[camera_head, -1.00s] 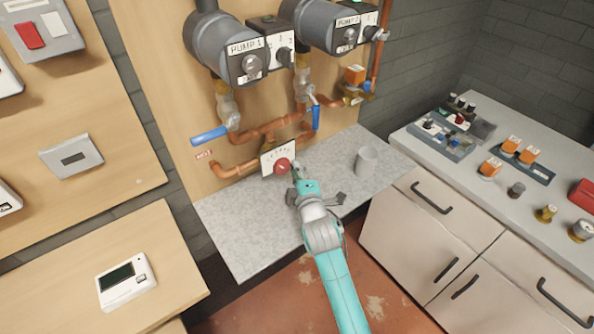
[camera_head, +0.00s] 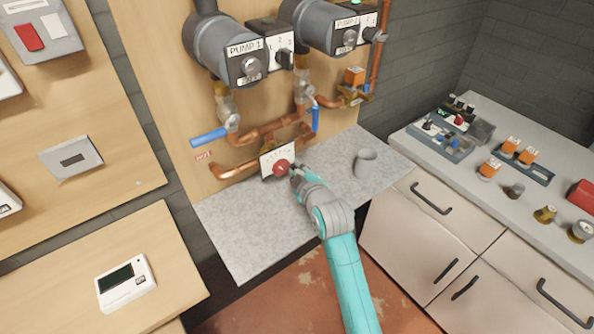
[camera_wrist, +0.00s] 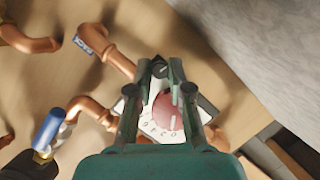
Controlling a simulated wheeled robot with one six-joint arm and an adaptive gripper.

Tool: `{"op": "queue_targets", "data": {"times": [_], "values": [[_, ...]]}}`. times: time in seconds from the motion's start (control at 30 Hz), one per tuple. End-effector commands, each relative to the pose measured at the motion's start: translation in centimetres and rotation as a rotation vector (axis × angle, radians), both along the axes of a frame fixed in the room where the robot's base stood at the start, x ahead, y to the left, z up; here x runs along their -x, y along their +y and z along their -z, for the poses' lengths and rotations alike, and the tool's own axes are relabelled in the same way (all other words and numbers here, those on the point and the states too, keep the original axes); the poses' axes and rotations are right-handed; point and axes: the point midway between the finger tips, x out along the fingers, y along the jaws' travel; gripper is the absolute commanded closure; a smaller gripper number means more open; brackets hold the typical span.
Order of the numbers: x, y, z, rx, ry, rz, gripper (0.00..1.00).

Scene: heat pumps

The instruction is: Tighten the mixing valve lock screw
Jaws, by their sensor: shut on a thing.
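The mixing valve has a red knob (camera_head: 282,167) in front of a white scale plate (camera_head: 266,158), low on the wooden board. In the wrist view the red knob (camera_wrist: 167,112) shows between my fingers, behind them. My gripper (camera_head: 296,176) is at the right side of the knob. In the wrist view my gripper (camera_wrist: 161,70) has its fingertips close around a small dark piece, which looks like the lock screw (camera_wrist: 160,72). The fingers hide most of it. Its tightness cannot be seen.
Copper pipes (camera_head: 235,170) and blue lever handles (camera_head: 209,137) surround the valve. Two pumps (camera_head: 225,47) hang above. The shelf's front is clear.

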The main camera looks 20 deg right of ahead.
Motion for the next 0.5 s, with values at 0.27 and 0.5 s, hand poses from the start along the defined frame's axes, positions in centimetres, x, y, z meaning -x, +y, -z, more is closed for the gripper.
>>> {"op": "queue_targets", "data": {"times": [0.27, 0.5], "values": [[0.02, 0.03, 0.1, -0.015, 0.007, -0.001, 1.0], [0.02, 0.02, 0.11, -0.014, 0.007, -0.001, 0.71]]}}
